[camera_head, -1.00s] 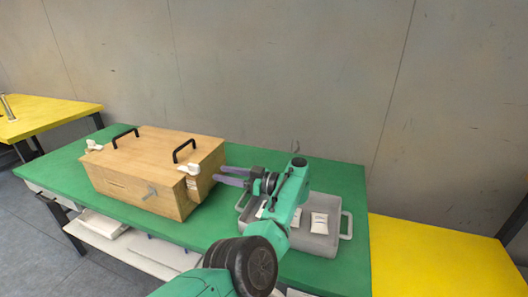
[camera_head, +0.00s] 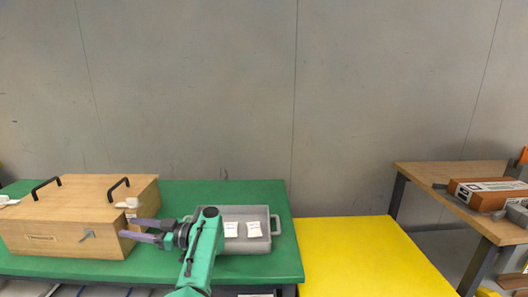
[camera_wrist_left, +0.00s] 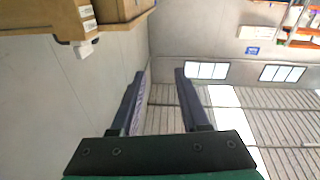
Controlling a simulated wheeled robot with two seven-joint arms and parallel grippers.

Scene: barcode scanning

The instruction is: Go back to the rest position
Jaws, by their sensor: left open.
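My left gripper (camera_head: 148,229) is open and empty in the head view, just right of the wooden box, with its fingers pointing left toward the box's right side. In the left wrist view the two fingers (camera_wrist_left: 158,75) stand apart with nothing between them. The left arm crosses the front of the grey tray. My right gripper is in neither view.
A wooden box (camera_head: 75,206) with black handles stands on the green table (camera_head: 200,188). A grey tray (camera_head: 268,244) holds white packets (camera_head: 254,229). A yellow table (camera_head: 360,255) is to the right. A wooden table (camera_head: 425,175) carries a long box (camera_head: 490,188).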

